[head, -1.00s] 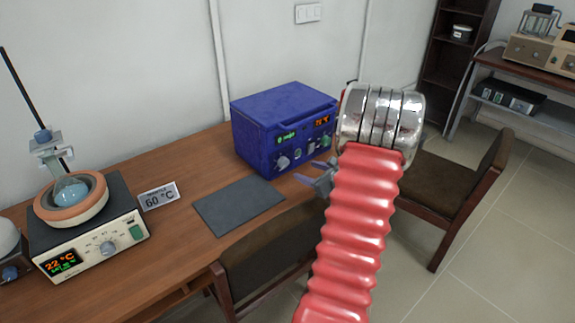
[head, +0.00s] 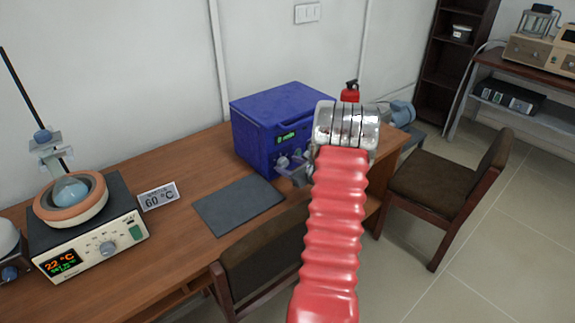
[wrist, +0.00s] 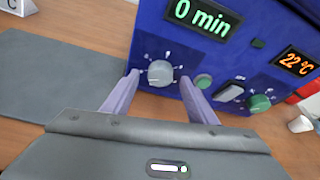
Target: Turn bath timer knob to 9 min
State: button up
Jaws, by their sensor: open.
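The blue bath (head: 255,130) stands on the wooden desk. In the wrist view its front panel (wrist: 185,40) shows a green "0 min" display (wrist: 203,17) above a grey timer knob (wrist: 160,73) with white tick marks around it. My gripper (wrist: 160,83) is open, with its two pale fingers apart. The timer knob appears between the fingertips, nearer the left one; I cannot tell whether they touch it. In the head view my gripper (head: 294,170) is at the front of the bath, partly hidden by my arm.
On the panel are a small green button (wrist: 203,81), a rocker switch (wrist: 229,92), a green knob (wrist: 259,103) and a "22 °C" display (wrist: 296,62). A grey mat (head: 238,205) lies left of the bath. A heater with a flask (head: 90,238) stands far left. A chair (head: 262,250) is in front.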

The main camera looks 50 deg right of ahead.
jog(key=shift+x, duration=0.95)
jog(key=shift+c, duration=0.7)
jog(key=shift+d, duration=0.1)
jog(key=c, duration=0.9)
